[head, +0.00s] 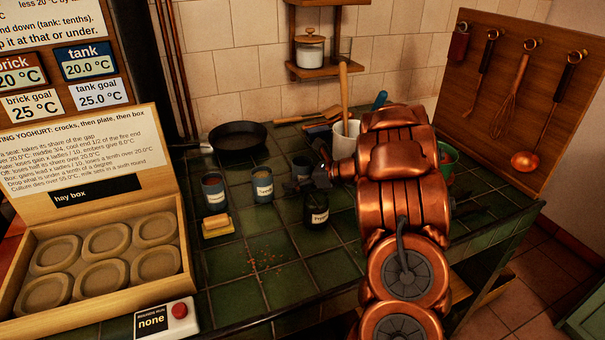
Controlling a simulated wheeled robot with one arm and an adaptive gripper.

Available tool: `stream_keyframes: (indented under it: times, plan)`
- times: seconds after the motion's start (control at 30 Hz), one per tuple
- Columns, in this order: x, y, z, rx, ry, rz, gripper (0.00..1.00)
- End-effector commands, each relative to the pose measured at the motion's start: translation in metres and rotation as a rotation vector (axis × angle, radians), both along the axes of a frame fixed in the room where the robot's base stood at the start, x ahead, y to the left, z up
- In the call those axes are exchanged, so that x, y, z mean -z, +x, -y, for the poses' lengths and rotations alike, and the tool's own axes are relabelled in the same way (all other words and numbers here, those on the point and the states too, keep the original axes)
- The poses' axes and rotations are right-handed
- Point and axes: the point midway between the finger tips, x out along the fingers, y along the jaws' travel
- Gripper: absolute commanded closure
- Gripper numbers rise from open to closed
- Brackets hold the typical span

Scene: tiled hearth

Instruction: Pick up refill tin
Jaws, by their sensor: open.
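Three small dark tins with pale contents stand on the green tiled counter: one at the left (214,191), one in the middle (263,185) and one at the right (302,165). I cannot read which is the refill tin. My gripper (304,170) is open, at the end of my copper arm, pointing left. Its dark fingers lie around or just in front of the right tin in the picture and partly cover it. I cannot tell whether they touch it.
A dark labelled jar (316,209) stands just below my gripper. A yellow sponge (217,227) lies near the left tin. A black pan (237,136) and a cream crock (345,139) stand behind. The hay box (188,273) is at left. The front tiles are mostly clear, with crumbs.

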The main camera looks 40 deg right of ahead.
Motion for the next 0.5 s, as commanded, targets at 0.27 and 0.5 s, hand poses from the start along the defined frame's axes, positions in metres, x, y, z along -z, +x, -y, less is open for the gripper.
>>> stream_keyframes:
  times: [0.27, 0.5]
  plan:
    - [-0.0003, 0.0, -0.0001, 0.0, -0.001, 0.0, 0.36]
    - [-0.0004, 0.0, 0.0, 0.0, -0.001, 0.0, 0.61]
